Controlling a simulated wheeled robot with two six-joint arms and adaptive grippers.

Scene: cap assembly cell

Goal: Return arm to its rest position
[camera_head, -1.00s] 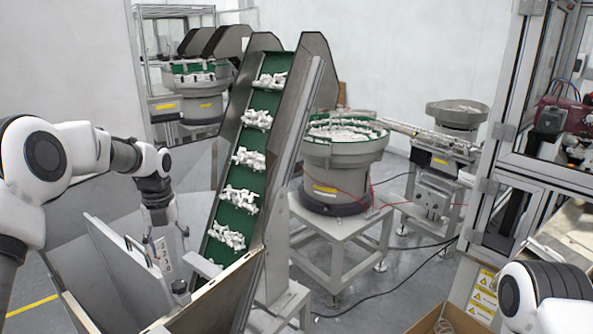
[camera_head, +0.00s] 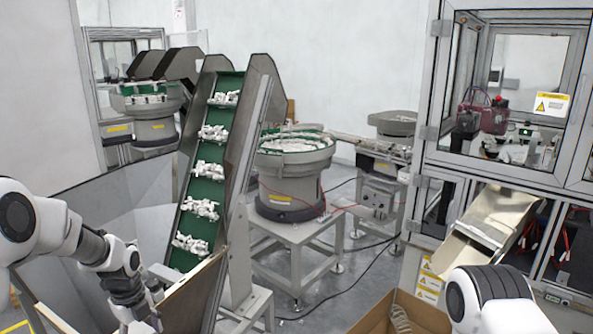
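My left arm (camera_head: 60,232) comes in from the left and bends down over the hopper at the conveyor's foot. My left gripper (camera_head: 148,318) is at the lower edge of the picture, beside the hopper's plate. Its fingertips are cut off or hidden, so I cannot see whether it holds anything. My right arm (camera_head: 492,298) shows only as a white and black joint at the lower right. Its gripper is out of the picture.
The inclined green conveyor (camera_head: 205,190) carries clumps of white parts. A bowl feeder (camera_head: 290,165) stands behind it on a metal stand. An open cardboard box (camera_head: 372,318) is at the lower middle, below a metal chute (camera_head: 490,228). A glazed machine cabinet (camera_head: 432,120) fills the right.

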